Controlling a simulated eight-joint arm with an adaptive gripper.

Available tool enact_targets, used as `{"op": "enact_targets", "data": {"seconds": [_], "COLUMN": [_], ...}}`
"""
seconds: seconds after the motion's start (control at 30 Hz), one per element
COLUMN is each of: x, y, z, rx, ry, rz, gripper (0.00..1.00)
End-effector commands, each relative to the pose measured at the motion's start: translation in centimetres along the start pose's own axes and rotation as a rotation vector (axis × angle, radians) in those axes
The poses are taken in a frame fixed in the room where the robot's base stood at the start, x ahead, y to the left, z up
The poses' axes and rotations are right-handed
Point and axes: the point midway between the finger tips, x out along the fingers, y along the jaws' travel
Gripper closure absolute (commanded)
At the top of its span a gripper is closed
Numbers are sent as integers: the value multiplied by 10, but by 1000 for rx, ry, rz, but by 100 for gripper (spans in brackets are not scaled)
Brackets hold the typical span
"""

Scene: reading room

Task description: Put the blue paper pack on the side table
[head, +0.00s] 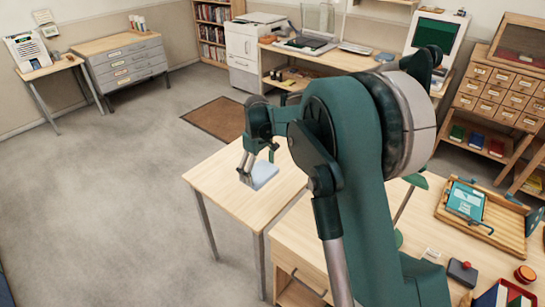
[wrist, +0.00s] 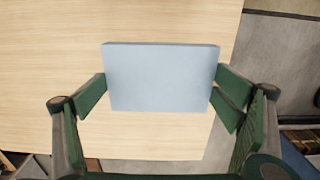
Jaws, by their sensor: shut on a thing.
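The blue paper pack (head: 264,173) is a pale blue flat block over the light wooden side table (head: 220,190), left of centre in the head view. My gripper (head: 256,167) is shut on it. In the wrist view the pack (wrist: 160,78) sits between the two green fingers of my gripper (wrist: 160,92), one at each side edge. The table top (wrist: 60,40) lies beneath and around it. I cannot tell whether the pack touches the top or is slightly above it. My arm hides part of the table's right side.
A wooden desk (head: 290,235) stands close on the right, with a wooden tray (head: 482,225) and a dark stapler-like item (head: 462,273) on it. Open grey floor (head: 110,200) lies left of the side table. A brown mat (head: 217,119) is behind it.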

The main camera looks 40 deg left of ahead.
Motion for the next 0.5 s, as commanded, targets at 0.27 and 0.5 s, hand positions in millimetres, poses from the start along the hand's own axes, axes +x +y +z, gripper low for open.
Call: {"op": "enact_targets", "data": {"seconds": [0.27, 0.5], "x": [0, 4], "y": [-3, -2], "z": [-2, -2], "rx": [0, 0], "ry": [0, 0], "rz": [0, 0], "gripper": [27, 27]}}
